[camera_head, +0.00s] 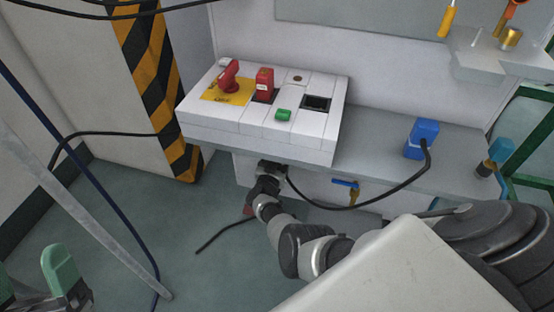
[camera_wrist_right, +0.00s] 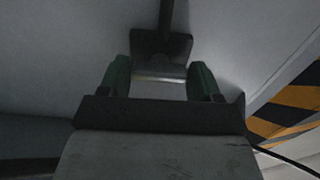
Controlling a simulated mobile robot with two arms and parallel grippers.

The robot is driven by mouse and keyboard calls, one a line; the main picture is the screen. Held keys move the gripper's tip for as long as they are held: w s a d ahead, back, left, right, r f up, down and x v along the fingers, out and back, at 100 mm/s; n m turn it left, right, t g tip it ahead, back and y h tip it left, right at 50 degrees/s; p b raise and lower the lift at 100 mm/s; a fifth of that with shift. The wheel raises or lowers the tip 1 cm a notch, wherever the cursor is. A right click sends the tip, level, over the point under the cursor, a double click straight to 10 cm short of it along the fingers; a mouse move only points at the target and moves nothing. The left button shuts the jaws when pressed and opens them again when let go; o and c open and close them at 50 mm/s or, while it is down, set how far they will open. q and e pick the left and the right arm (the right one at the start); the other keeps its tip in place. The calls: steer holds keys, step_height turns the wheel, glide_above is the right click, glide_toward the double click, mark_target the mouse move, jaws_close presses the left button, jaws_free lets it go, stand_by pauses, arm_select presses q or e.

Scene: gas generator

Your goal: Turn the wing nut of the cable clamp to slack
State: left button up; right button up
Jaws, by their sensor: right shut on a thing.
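The cable clamp (camera_head: 270,165) is a small dark block on the white wall just under the grey shelf in the head view. In the right wrist view the clamp (camera_wrist_right: 160,47) is a dark plate with a dark cable running up from it. My right gripper (camera_wrist_right: 160,80) reaches it from below, its green fingers on either side of a grey part with a bright edge, the wing nut (camera_wrist_right: 159,72). The right gripper is shut on this part; its fingertips are largely hidden in the head view. My left gripper (camera_head: 31,278) is open and empty at the bottom left, far from the clamp.
A white control panel (camera_head: 230,124) with red and green controls stands on the shelf above the clamp. A black cable (camera_head: 350,207) hangs from the clamp to a blue plug (camera_head: 421,139). A blue-handled valve (camera_head: 346,186) is to the right. A striped pillar (camera_head: 158,80) stands left.

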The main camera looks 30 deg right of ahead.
stand_by(0.3)
steer(key=o, duration=0.9)
